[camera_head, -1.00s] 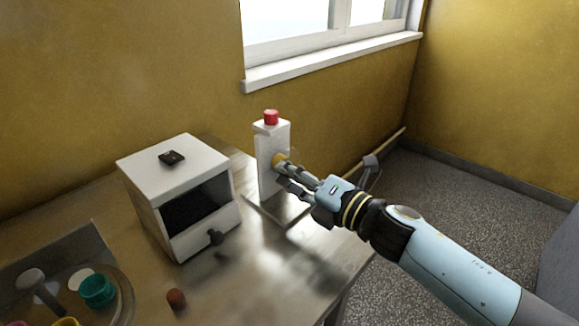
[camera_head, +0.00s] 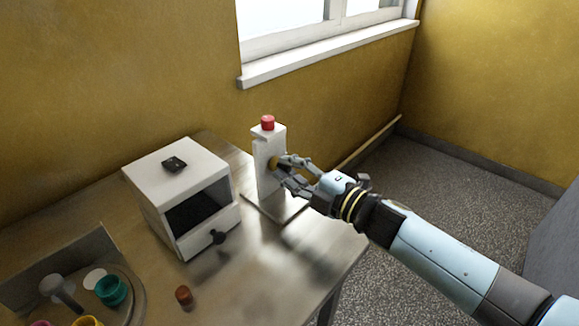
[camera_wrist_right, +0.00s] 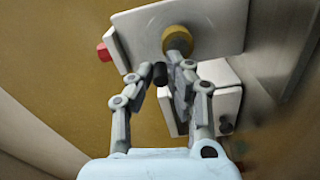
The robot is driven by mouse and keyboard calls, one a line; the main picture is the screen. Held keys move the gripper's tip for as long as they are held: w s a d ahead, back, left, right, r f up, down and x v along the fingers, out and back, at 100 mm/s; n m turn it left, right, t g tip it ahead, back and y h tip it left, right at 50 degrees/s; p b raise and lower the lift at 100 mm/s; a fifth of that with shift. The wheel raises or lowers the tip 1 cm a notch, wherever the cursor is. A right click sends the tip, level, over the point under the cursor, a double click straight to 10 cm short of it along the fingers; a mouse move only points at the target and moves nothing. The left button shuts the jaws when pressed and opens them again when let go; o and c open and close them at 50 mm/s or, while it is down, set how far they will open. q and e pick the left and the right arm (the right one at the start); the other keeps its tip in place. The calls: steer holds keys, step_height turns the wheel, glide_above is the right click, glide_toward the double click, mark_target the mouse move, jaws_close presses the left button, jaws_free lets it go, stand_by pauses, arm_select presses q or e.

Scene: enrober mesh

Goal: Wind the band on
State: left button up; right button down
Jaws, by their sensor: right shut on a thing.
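A white upright post (camera_head: 266,178) with a red button (camera_head: 267,122) on top stands on a flat base at the table's far right corner. A round ochre hub (camera_head: 273,163) sits on its side face; the hub also shows in the right wrist view (camera_wrist_right: 178,39), with a short grey crank arm on it. My right gripper (camera_head: 285,171) is at the hub, its fingers around the crank. In the wrist view my right gripper (camera_wrist_right: 170,78) is shut on the crank's dark handle (camera_wrist_right: 160,74), which the fingers partly hide. My left gripper is out of view.
A white open-fronted box (camera_head: 151,207) with a dark knob stands left of the post. A small brown piece (camera_head: 184,295) lies in front of it. A round tray (camera_head: 130,306) with coloured cups is at lower left. The table (camera_head: 265,270) is clear between box and right edge.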

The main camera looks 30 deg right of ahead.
steer(key=shift+f, duration=0.1)
stand_by(0.3)
steer(key=c, duration=1.3)
jaws_free()
steer(key=v, duration=1.2)
steer(key=shift+d, duration=0.1)
